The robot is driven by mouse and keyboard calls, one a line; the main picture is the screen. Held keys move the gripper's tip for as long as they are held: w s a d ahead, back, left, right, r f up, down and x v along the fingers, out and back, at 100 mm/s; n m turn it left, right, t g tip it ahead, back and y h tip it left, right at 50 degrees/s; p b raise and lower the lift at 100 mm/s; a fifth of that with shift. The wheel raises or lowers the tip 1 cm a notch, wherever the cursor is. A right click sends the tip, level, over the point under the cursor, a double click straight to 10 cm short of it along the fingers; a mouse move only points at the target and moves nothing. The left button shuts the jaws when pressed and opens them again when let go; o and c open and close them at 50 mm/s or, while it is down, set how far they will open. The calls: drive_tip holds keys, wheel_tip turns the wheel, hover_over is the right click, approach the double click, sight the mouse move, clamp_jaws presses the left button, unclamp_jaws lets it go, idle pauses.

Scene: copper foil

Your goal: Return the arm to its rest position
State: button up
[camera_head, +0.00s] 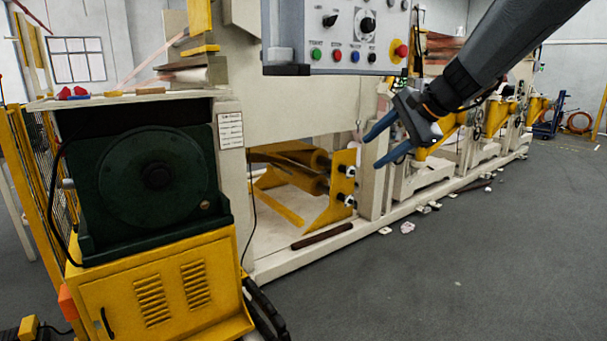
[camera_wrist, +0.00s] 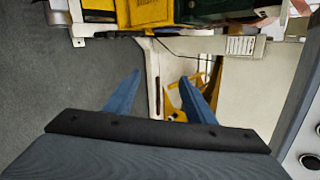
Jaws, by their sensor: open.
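My gripper (camera_head: 372,149) is at the upper right of the head view, at the end of my dark grey arm, which reaches in from the top right corner. Its two blue fingers are spread apart, with nothing between them. It hangs in the air in front of the long machine's cream frame, to the lower right of the control panel (camera_head: 340,38). In the wrist view my gripper (camera_wrist: 165,85) also shows its two blue fingers apart and empty, with the machine and grey floor behind.
A yellow cabinet (camera_head: 165,290) carries a dark green motor housing (camera_head: 155,175) at the left. Small red items (camera_head: 74,92) lie on the shelf above. Scraps (camera_head: 407,228) lie on the floor (camera_head: 450,270), which is mostly clear at right.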

drive_tip(key=s+f+n+g+h, duration=0.3)
drive_tip(key=s+f+n, duration=0.3)
drive_tip(key=s+f, duration=0.6)
drive_tip(key=s+f+n+g+h, duration=0.3)
drive_tip(key=s+f+n, duration=0.3)
drive_tip(key=s+f, duration=0.7)
drive_tip(key=s+d, duration=0.1)
drive_tip(key=s, duration=0.6)
drive_tip(key=shift+s+f+g+p, duration=0.2)
drive_tip(key=shift+s+g+p, duration=0.1)
drive_tip(key=shift+g+p, duration=0.1)
